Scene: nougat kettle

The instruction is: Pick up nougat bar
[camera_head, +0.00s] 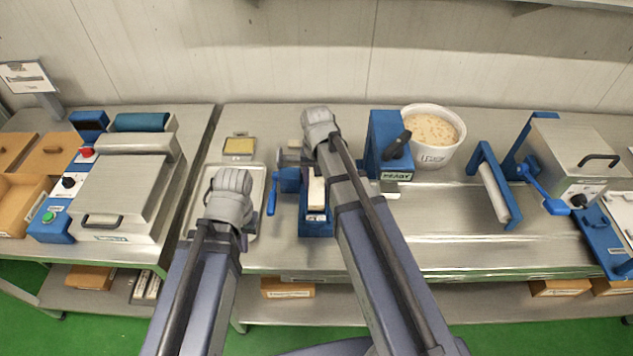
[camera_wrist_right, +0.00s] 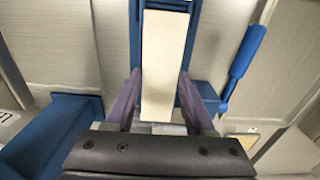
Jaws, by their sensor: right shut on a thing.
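The nougat bar (camera_wrist_right: 165,55) is a long, pale, flat block. In the right wrist view it lies between the two purple fingers of my right gripper (camera_wrist_right: 161,98), which is shut on it. In the head view the bar (camera_head: 316,191) shows as a pale strip over the blue bench device (camera_head: 316,228), partly hidden by my right arm. I cannot tell whether the bar still touches the device.
A blue dispenser (camera_head: 385,140) and a white tub (camera_head: 433,157) of nutty mass stand right of my right arm. A blue lever (camera_head: 271,195) sticks out left of the device. A steel lidded machine (camera_head: 125,190) stands left.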

